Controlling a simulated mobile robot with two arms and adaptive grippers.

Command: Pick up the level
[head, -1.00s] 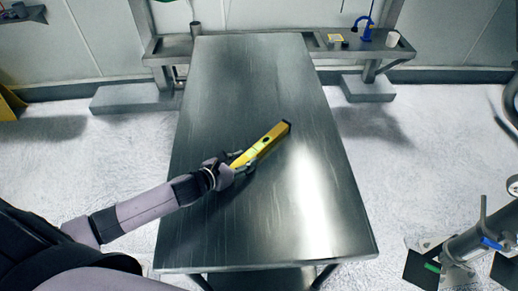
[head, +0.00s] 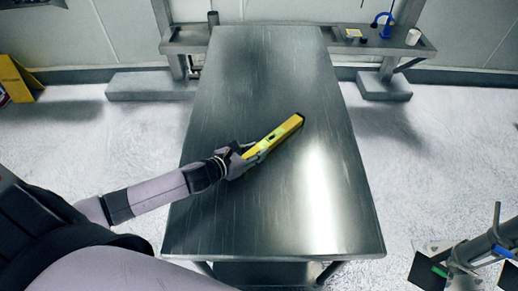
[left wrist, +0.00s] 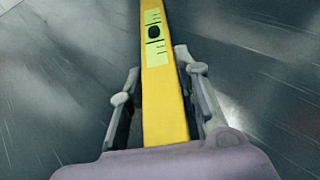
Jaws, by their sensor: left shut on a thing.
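The yellow level (head: 285,132) is a long bar with a black end and a pale green vial window, at the middle of the metal table in the head view. My left gripper (head: 256,156) is shut on its near-left part, and the bar points up and to the right. In the left wrist view the level (left wrist: 165,110) runs between the two fingers of my left gripper (left wrist: 158,62), with its vial and dark bubble mark showing beyond them. I cannot tell whether the level touches the table or is slightly above it. My right gripper is not in view.
The metal table (head: 235,80) is otherwise bare. A shelf (head: 345,48) at the back wall holds a blue tool (head: 382,22) and a white cup (head: 413,36). Metal equipment (head: 470,258) stands at the lower right. A yellow stand (head: 18,78) is at the far left.

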